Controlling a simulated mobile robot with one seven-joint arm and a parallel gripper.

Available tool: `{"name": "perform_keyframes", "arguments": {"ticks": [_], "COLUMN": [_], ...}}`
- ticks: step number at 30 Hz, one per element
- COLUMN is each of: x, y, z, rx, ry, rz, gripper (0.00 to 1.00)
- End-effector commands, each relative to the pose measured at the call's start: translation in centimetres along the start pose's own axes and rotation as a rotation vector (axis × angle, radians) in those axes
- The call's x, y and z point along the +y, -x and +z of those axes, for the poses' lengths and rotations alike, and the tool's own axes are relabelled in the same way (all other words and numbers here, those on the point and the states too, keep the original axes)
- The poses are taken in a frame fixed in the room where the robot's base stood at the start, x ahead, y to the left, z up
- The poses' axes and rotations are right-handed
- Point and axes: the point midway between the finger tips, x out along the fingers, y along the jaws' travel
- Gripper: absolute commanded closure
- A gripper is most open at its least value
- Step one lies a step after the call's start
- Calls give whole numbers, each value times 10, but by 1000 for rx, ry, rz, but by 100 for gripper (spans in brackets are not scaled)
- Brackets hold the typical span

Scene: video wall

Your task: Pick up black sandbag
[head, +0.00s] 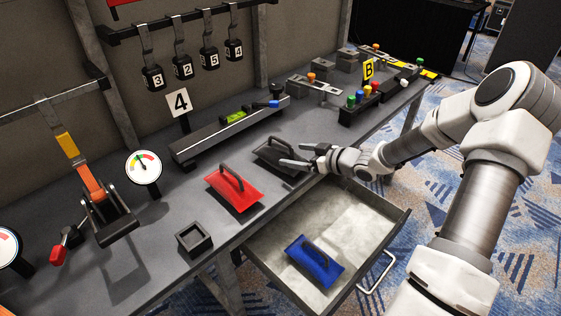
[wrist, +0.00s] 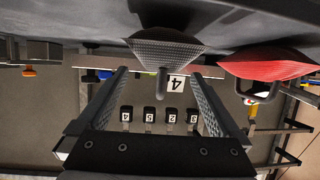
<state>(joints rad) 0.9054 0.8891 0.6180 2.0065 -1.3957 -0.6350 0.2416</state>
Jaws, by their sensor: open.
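The black sandbag (head: 270,156) lies on the grey workbench near its front edge, with a dark loop handle on top. My gripper (head: 298,155) comes in from the right, open, with its fingertips at the bag's right side. In the wrist view the picture is upside down. The black sandbag (wrist: 165,50) shows there as a woven wedge just ahead of the fingers, and its handle lies between the two spread fingertips (wrist: 159,76). The fingers do not grip it. Whether they touch the bag cannot be told.
A red sandbag (head: 234,191) lies left of the black one. A blue sandbag (head: 315,262) lies in the open drawer (head: 282,222) below. A rail (head: 200,145) with a green level stands behind. A button box (head: 358,108) sits to the right.

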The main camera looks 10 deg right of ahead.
Motion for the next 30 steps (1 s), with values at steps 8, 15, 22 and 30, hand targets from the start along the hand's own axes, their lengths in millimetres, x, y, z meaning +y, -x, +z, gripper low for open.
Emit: {"name": "perform_keyframes", "arguments": {"ticks": [8,15,22,30], "x": [0,-4,-3,-3], "y": [-18,-52,-66,-66], "z": [0,-2,-5,-5], "rx": [0,0,-1,-1], "ry": [0,0,0,0], "rz": [0,-2,0,0], "gripper": [0,0,0,27]}}
